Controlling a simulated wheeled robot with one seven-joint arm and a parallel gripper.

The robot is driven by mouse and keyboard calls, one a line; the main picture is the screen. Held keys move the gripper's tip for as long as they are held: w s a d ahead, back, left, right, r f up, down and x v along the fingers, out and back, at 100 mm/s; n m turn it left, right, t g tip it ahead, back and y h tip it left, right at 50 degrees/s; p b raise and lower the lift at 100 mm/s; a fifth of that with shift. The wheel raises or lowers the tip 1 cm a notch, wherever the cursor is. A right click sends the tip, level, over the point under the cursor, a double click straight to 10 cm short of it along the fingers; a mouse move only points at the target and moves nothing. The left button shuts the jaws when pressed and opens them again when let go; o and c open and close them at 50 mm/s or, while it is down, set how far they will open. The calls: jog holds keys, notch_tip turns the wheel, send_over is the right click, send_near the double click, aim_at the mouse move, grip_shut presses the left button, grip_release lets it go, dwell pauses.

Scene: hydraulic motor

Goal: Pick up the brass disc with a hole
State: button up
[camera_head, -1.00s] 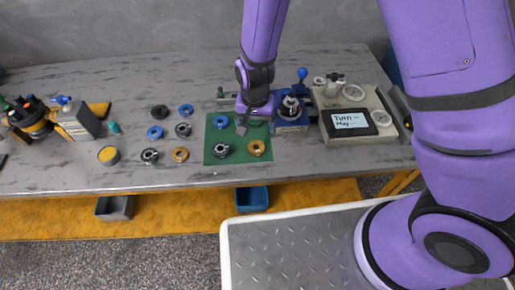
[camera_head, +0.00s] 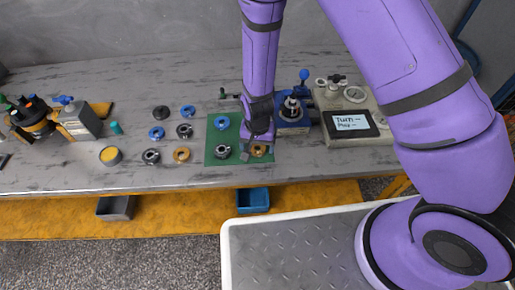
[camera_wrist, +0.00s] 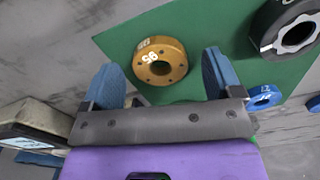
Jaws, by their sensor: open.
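A brass disc with a hole (camera_wrist: 162,61) lies on the green mat (camera_wrist: 200,25), seen close in the wrist view between and beyond my fingertips. It bears white markings and small bolt holes. In the head view this brass disc (camera_head: 260,151) is partly hidden by my gripper. My gripper (camera_wrist: 165,75) is open and empty, with a blue finger on each side of the disc; I cannot tell whether they touch it. It also shows over the mat in the head view (camera_head: 257,150). A second brass disc (camera_head: 182,155) lies on the bare table, left of the mat.
A dark ring (camera_head: 223,152) and a blue ring (camera_head: 221,123) lie on the mat. Several more rings lie to its left. A blue fixture (camera_head: 292,122) and a control box with a screen (camera_head: 352,122) stand right of the mat. The table's front edge is close.

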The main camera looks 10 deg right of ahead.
jog(key=shift+f, duration=0.45)
jog(key=c, duration=1.1)
jog(key=shift+c, duration=0.2)
jog(key=shift+r, duration=0.2)
